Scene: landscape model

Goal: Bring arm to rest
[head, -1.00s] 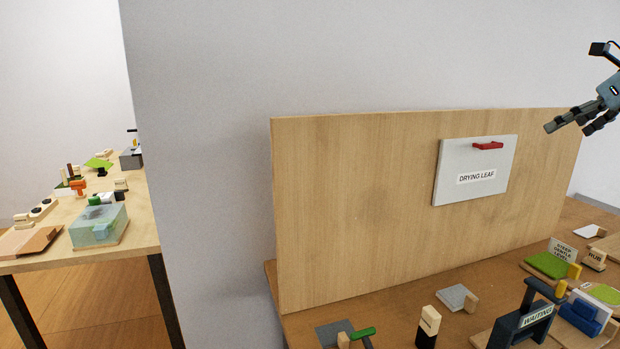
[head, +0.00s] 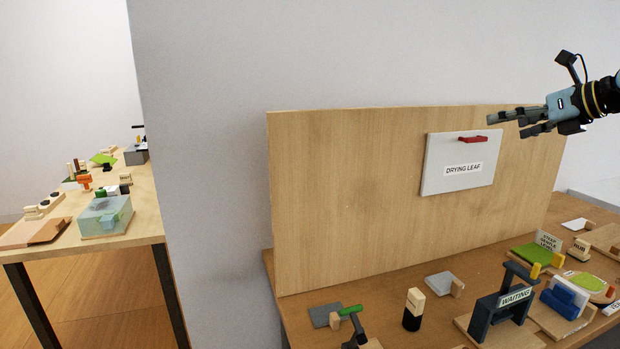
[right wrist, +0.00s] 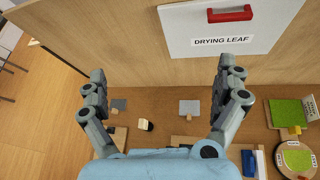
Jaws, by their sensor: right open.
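My right gripper (head: 521,122) is open and empty in the head view. It hangs in the air at the upper right, in front of the upright wooden board (head: 345,190). The right wrist view shows its two fingers spread wide with nothing between them (right wrist: 162,85). The white panel labelled DRYING LEAF (head: 440,184), with a red handle (head: 473,140), is on the board to the left of the gripper. The handle also shows in the right wrist view (right wrist: 229,14). The gripper appears apart from the panel and handle. My left gripper is not in view.
The brown table (head: 385,300) holds a dark WAITING stand (head: 490,306), a black-and-cream block (head: 412,310), grey plates, a green pad (head: 530,255) and blue blocks (head: 565,298). Another table (head: 140,215) at the left carries a clear box (head: 105,216). The air before the board is free.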

